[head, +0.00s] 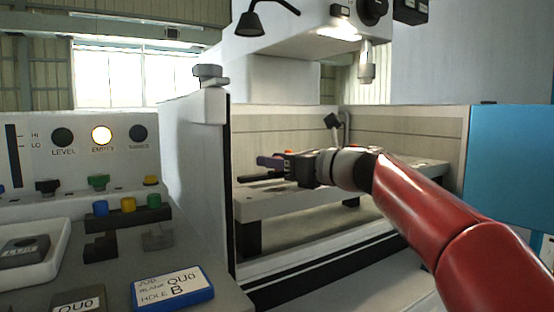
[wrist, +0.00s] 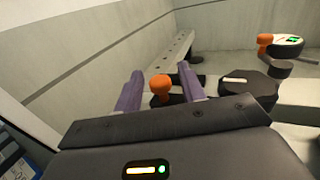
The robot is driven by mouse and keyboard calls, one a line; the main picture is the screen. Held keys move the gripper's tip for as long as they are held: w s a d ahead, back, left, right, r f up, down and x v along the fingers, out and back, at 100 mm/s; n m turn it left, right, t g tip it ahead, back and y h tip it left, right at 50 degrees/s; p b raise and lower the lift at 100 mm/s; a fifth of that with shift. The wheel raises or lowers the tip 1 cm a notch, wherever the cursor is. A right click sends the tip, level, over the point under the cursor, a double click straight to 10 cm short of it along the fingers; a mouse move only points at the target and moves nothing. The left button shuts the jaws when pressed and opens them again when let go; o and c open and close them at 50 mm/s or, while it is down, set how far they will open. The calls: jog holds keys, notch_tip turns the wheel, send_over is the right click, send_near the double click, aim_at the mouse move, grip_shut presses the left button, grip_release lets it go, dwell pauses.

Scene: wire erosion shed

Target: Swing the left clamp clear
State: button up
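In the wrist view an orange ball knob (wrist: 160,84) stands on a dark clamp part (wrist: 170,99), which I take to be the left clamp. My gripper (wrist: 160,82) has its two purple fingers spread, one on each side of the knob, with gaps visible on both sides. I cannot tell how deep the knob sits between them. In the head view my gripper (head: 268,162) is over the machine's work table (head: 270,207), above a dark bar (head: 262,177). The clamp is mostly hidden there behind my gripper and wrist.
A dark block (wrist: 248,87) lies nearer. The tank's left wall (head: 190,180) and overhead head (head: 367,65) bound the space.

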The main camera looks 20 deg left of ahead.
jog(key=shift+c, duration=0.4)
grip_shut()
jog(key=shift+a, duration=0.15)
